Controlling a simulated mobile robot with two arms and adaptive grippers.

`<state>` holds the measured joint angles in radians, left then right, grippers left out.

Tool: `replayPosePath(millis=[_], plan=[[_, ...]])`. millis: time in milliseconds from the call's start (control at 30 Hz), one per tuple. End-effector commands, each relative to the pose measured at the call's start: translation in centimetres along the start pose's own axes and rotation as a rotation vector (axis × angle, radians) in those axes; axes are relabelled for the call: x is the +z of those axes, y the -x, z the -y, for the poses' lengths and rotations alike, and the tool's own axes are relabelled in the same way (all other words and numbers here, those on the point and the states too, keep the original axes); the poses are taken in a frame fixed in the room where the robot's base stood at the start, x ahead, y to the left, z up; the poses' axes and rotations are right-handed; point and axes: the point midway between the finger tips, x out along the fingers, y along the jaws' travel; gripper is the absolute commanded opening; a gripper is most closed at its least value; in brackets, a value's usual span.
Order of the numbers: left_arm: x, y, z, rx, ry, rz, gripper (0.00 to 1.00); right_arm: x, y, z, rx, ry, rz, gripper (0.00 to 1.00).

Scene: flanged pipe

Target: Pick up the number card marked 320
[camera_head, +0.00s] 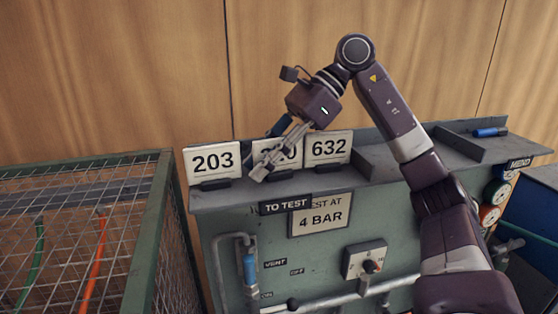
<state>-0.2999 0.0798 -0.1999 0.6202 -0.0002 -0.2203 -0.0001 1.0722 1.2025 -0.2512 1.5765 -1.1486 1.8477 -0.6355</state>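The middle number card (295,160) stands upright on the ledge of the green-grey test bench. Its first digits are partly hidden behind my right gripper; a 0 shows at the end, so I cannot read the full number. My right gripper (264,170) reaches down from the upper right, its fingers across the front of this card. Whether the fingers are open or shut on the card is not clear. My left gripper is not in view.
Card 203 (213,161) stands close on the left and card 632 (329,148) close on the right. Below are a TO TEST label (286,205) and a 4 BAR sign (321,220). A wire cage (158,230) stands left. A blue pen-like object (489,132) lies on the far right ledge.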

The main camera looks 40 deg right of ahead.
Motion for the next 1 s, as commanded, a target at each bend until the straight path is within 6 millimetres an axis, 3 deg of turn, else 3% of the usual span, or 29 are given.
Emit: replayPosePath(millis=[233,467,1000], plan=[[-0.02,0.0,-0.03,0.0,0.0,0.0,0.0,0.0,-0.16,0.0,0.0,0.0,0.0,0.26],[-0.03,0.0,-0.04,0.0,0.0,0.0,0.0,0.0,-0.14,-0.01,0.0,0.0,0.0,0.01],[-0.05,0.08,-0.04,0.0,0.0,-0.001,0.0,0.28,0.13,0.01,-0.001,0.0,0.002,0.0]])
